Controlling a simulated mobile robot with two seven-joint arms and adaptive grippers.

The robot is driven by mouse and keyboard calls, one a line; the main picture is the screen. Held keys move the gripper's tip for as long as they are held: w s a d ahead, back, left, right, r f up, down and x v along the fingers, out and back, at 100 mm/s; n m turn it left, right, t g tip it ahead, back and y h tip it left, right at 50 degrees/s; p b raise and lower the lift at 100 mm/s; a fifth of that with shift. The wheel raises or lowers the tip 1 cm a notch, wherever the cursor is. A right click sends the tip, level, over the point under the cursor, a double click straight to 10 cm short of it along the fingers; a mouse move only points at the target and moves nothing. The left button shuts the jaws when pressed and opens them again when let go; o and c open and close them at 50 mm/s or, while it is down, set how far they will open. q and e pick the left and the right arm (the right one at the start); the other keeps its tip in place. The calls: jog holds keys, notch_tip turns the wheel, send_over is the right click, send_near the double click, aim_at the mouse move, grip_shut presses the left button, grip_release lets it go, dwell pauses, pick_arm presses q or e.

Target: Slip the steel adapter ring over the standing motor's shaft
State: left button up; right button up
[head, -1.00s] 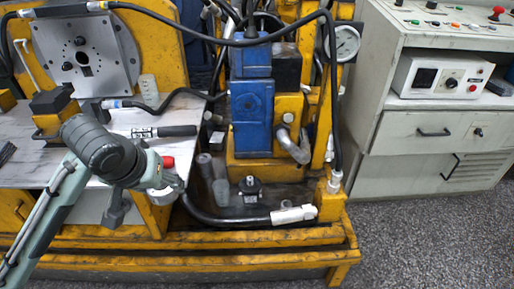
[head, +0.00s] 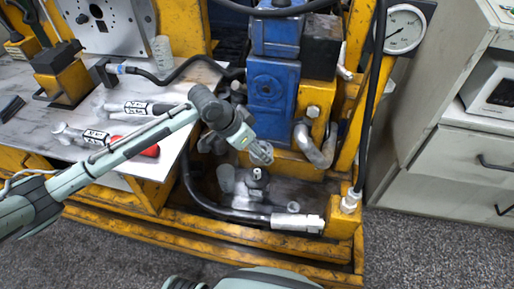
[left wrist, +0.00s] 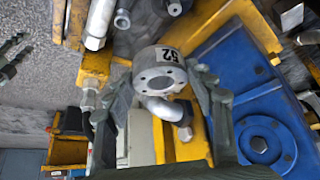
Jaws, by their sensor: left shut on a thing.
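My left gripper (head: 262,150) is shut on the steel adapter ring (head: 264,155) and holds it in the air near the blue block. In the left wrist view the ring (left wrist: 160,72) sits between the two fingers (left wrist: 163,95), with its holed face and a "52" label showing. The standing motor (head: 256,188), dark with a pale upright shaft (head: 257,174), stands on the frame's floor just below the ring in the head view. The ring is apart from the shaft. I cannot make out the motor in the left wrist view.
The blue block (head: 272,95) and a bent steel pipe (head: 314,148) stand behind and right of the motor. A black hose with a pale fitting (head: 297,222) lies in front. Grey cylinders (head: 226,178) stand left. The white-topped bench (head: 60,108) holds tools.

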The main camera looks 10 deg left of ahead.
pick_arm(q)
jog(key=w+f, duration=0.1)
jog(key=f, duration=0.1)
jog(key=w+a+f+m, duration=0.1)
jog(key=f, duration=0.1)
jog(key=w+a+f+m+g, duration=0.1)
jog(key=w+f, duration=0.1)
jog(key=shift+f+h, duration=0.4)
jog(key=shift+f, duration=0.7)
jog(key=shift+w+f+b, duration=0.1)
jog(key=shift+f+b, duration=0.25)
jog(key=shift+f, duration=0.15)
jog(key=shift+f+b, duration=0.75)
jog(key=shift+f, duration=0.35)
pick_arm(e)
notch_tip(320, 180, up, 7)
jog(key=w+a, duration=0.1)
jog(key=w, duration=0.1)
jog(key=shift+w, duration=0.2)
pick_arm(q)
jog(key=shift+f, duration=0.15)
pick_arm(e)
jog(key=shift+r, duration=0.25)
